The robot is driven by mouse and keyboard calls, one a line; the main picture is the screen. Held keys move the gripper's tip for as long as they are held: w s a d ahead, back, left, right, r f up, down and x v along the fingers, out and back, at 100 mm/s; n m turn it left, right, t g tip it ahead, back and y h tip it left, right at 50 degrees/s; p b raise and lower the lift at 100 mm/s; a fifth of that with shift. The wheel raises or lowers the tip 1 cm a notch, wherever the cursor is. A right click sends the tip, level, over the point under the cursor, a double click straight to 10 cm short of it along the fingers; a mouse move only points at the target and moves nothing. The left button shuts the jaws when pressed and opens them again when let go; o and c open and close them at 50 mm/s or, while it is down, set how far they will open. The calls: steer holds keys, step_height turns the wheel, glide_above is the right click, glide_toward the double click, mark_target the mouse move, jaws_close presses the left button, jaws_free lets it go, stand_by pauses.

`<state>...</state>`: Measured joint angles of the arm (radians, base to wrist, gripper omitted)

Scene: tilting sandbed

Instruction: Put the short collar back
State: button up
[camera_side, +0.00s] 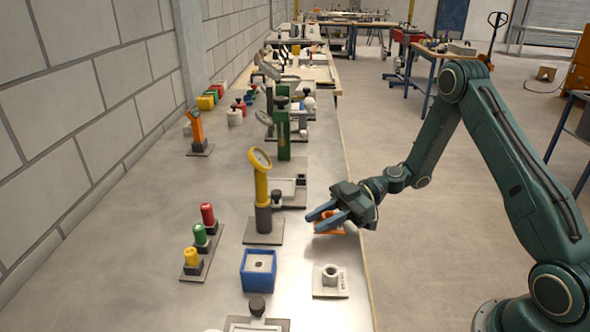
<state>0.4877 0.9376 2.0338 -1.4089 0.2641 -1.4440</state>
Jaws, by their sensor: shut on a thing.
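My gripper (316,221) reaches in from the right, low over the bench's right side, with its blue fingers pointing left. It is shut on a small orange piece (329,215), partly hidden by the fingers; I cannot tell for certain that this is the short collar. An orange base or plate (329,229) shows just below the fingers; whether it is joined to the held piece is unclear. Nearer the camera, a pale plate (328,291) carries a short grey ring-shaped part (330,271) with an open top.
A blue square box (257,281) stands left of the pale plate. A yellow-topped gauge post (262,195) stands left of my gripper. Red, green and yellow knobbed pegs (200,240) stand farther left. A green column (283,135) is behind. Bare bench lies between my gripper and the pale plate.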

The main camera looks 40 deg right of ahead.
mark_target(321, 239)
steer(key=shift+f, duration=1.65)
steer(key=shift+f, duration=0.15)
steer(key=o, duration=1)
steer(key=shift+d+r, duration=0.1)
steer(key=shift+r, duration=0.1)
steer(key=shift+v, duration=3.7)
steer(key=shift+r, duration=0.1)
